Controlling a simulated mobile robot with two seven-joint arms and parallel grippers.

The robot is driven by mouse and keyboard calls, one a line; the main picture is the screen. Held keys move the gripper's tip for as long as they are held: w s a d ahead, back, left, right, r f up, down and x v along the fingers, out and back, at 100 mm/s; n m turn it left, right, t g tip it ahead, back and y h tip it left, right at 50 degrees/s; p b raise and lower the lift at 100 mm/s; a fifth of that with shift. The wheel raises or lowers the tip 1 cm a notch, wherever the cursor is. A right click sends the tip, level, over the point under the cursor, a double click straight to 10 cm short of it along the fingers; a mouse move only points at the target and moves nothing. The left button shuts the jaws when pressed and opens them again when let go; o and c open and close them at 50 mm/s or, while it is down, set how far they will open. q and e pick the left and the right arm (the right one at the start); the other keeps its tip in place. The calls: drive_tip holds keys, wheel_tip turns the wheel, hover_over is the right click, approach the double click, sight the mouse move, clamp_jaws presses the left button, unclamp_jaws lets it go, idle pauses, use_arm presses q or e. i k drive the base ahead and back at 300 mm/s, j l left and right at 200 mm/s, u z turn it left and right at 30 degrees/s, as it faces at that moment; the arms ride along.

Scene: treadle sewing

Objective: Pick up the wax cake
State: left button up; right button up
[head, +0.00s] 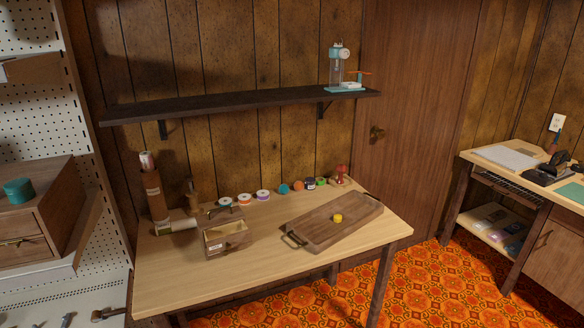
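A small round yellow cake (337,218), which looks like the wax cake, sits in a brown wooden tray (318,235) with dark metal handles. The tray lies at an angle on the right half of a light wooden table (190,282). The yellow cake is near the middle of the tray, with bare tray floor around it. Neither of my grippers shows in the head view.
A small wooden box (226,243) stands left of the tray. Several spools line the table's back edge, with a red item (341,172) at their right end. A dark shelf (230,101) hangs above. The table's front left is clear.

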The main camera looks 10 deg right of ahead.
sight(337, 218)
drive_tip(key=i+l+u, duration=0.15)
drive_tip(key=l, duration=0.25)
drive_tip(key=i+l+u, duration=0.15)
drive_tip(key=l, duration=0.3)
drive_tip(key=i+l+u, duration=0.15)
drive_tip(key=l, duration=0.35)
drive_tip(key=i+l+u, duration=0.15)
drive_tip(key=l, duration=0.35)
drive_tip(key=i+l+u, duration=0.15)
drive_tip(key=l, duration=0.35)
drive_tip(key=i+l+u, duration=0.1)
drive_tip(key=l, duration=0.4)
drive_tip(key=i, duration=0.05)
